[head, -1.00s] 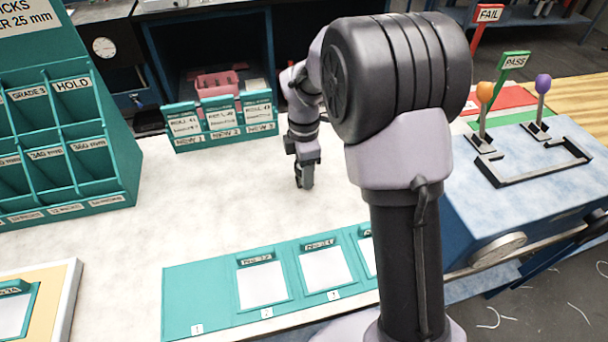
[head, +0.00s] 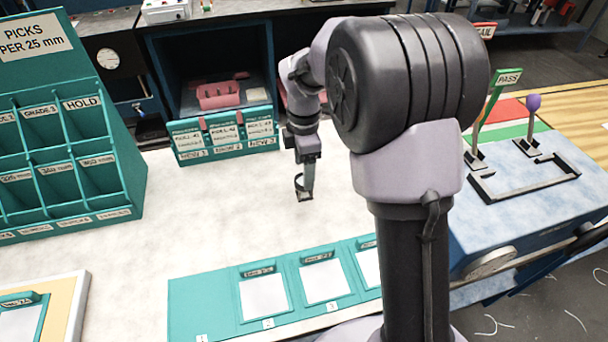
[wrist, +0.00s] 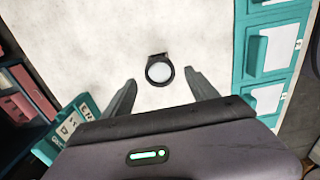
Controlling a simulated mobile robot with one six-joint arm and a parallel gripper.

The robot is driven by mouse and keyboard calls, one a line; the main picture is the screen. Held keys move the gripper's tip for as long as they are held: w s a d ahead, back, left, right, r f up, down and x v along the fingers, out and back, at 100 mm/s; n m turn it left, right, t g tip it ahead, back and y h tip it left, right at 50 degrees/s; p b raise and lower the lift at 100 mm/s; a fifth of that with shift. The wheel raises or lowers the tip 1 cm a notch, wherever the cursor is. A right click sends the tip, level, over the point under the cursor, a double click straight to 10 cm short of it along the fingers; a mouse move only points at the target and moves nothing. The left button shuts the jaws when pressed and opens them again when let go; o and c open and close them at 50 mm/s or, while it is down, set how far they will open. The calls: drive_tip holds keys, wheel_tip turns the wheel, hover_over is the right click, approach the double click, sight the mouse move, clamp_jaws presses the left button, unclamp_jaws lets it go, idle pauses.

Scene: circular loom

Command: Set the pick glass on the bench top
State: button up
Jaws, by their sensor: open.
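The pick glass (wrist: 160,70) is a small round lens in a black rim with a short dark foot. In the head view the pick glass (head: 301,187) appears upright at the bench top (head: 220,215), just below my gripper (head: 309,180). In the wrist view my gripper (wrist: 160,92) is open, with one finger on each side of the glass and a gap to both. The exact contact of the foot with the bench is too small to tell.
A teal pigeonhole rack (head: 60,150) stands at the left. A teal card holder (head: 225,138) stands at the back. A teal board with white cards (head: 265,297) lies along the front edge. A blue machine (head: 535,215) is at right. Bench around the glass is clear.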

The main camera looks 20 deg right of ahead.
drive_tip(key=s+a+r+m+t+p, duration=0.1)
drive_tip(key=s+r+m, duration=0.25)
drive_tip(key=r, duration=0.35)
drive_tip(key=s+r+m+t+p, duration=0.1)
drive_tip(key=s+r+m, duration=0.25)
drive_tip(key=r, duration=0.35)
drive_tip(key=s+a+r+m+t+y, duration=0.1)
drive_tip(key=s+m+t, duration=0.1)
drive_tip(key=s+m, duration=0.5)
drive_tip(key=s+a+r+m+t+y, duration=0.1)
drive_tip(key=s+a+m, duration=0.1)
drive_tip(key=s+m, duration=0.6)
drive_tip(key=s, duration=0.3)
drive_tip(key=shift+r+t, duration=0.15)
drive_tip(key=shift+t, duration=0.25)
drive_tip(key=shift+s, duration=0.15)
